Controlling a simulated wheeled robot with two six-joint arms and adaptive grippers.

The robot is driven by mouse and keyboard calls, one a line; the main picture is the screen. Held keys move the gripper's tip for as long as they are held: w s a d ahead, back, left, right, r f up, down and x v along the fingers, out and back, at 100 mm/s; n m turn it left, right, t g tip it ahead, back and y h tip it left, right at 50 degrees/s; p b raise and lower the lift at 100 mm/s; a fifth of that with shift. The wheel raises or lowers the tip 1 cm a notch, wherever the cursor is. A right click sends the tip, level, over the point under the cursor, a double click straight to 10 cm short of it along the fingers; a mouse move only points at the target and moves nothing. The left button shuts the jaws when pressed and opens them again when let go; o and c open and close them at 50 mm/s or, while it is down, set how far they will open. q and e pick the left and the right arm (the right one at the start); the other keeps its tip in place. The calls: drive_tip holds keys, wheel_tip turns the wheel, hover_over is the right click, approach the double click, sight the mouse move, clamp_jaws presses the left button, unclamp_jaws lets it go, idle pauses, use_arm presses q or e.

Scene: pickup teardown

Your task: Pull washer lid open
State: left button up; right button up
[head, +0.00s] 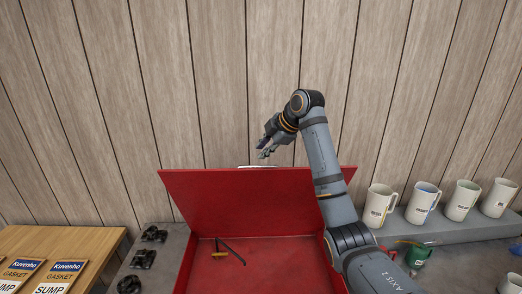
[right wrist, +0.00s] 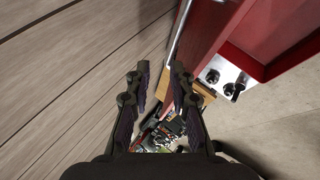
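The red washer lid (head: 250,203) stands raised and tilted back behind the open red washer basin (head: 272,255). A silver handle (head: 257,167) runs along the lid's top edge; it also shows in the right wrist view (right wrist: 180,32). My right gripper (head: 265,153) is just above the handle, with its arm crossing the lid's right side. In the right wrist view its two fingers (right wrist: 159,72) are apart with nothing held between them. The handle's near end is close to the right fingertip; I cannot tell if they touch. My left gripper is out of view.
A lever with a yellow part (head: 220,254) lies in the basin. Black parts (head: 143,258) sit on the grey bench at left, beside gasket boxes (head: 62,274) on a wooden table. Several mugs (head: 423,202) stand on a right-hand ledge. A plank wall (head: 220,80) rises behind.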

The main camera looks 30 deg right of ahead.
drive_tip(key=s+r, duration=0.2)
drive_tip(key=r, duration=0.1)
drive_tip(key=shift+s+a+r, duration=0.1)
drive_tip(key=shift+s+a, duration=0.1)
drive_tip(key=shift+s+r, duration=0.2)
drive_tip(key=shift+r, duration=0.1)
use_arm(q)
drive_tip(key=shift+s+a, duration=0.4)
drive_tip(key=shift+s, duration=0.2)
use_arm(e)
drive_tip(key=r, duration=0.1)
drive_tip(key=d+r, duration=0.1)
drive_tip(key=r, duration=0.2)
drive_tip(key=shift+s+d, duration=0.4)
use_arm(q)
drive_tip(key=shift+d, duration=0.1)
use_arm(e)
drive_tip(key=shift+w+f, duration=0.1)
